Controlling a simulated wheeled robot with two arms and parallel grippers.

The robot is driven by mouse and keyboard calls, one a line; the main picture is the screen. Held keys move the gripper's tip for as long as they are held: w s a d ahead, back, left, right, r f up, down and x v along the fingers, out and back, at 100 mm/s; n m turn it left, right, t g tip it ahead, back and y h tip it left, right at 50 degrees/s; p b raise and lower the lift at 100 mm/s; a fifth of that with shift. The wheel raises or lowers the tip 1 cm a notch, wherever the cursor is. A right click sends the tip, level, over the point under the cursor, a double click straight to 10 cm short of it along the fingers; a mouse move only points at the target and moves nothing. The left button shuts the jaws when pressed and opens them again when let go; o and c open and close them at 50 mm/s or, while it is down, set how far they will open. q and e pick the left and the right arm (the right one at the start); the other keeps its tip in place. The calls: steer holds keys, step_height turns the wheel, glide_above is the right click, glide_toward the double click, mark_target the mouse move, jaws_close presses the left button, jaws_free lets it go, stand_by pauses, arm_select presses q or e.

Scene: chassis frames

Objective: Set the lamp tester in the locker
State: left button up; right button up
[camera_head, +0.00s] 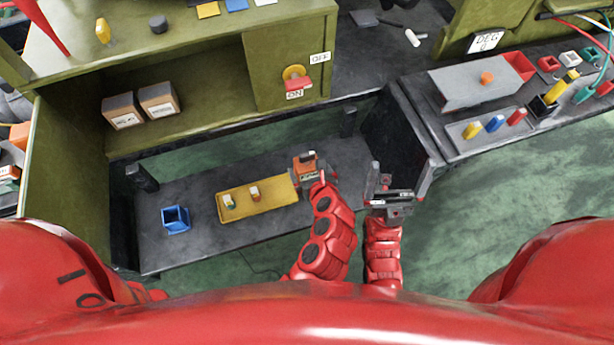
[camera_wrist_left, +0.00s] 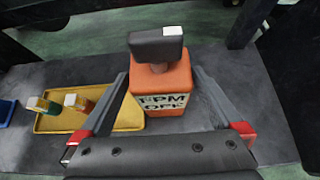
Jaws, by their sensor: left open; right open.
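An orange box-shaped device with a black head (camera_head: 306,166), probably the lamp tester, stands upright on the dark low bench. In the left wrist view the device (camera_wrist_left: 165,90) has a white label reading roughly "EPM OFF". My left gripper (camera_head: 322,180) is open, with its fingers (camera_wrist_left: 160,82) on either side of the device; I cannot tell whether they touch it. My right gripper (camera_head: 388,190) is open and empty, to the right of the device. The olive-green locker (camera_head: 60,165) stands behind the bench, its compartment open.
Two brown boxes (camera_head: 122,111) sit inside the locker compartment, at its left. A yellow tray (camera_head: 270,207) with two small items and a blue bin (camera_head: 176,220) are on the bench (camera_head: 205,245). A red lever (camera_head: 296,83) marked ON/OFF is on the locker front. A cluttered bench (camera_head: 455,150) stands right.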

arm_select(q)
steer(key=b+x, duration=0.2)
steer(key=b, duration=0.1)
steer(key=b+x, duration=0.2)
steer(key=b, duration=0.1)
steer(key=shift+f, duration=0.45)
steer(key=shift+w+b, duration=0.35)
steer(key=shift+b, duration=0.3)
steer(key=shift+r, duration=0.1)
steer(key=c, duration=1.5)
steer(key=shift+r, duration=0.1)
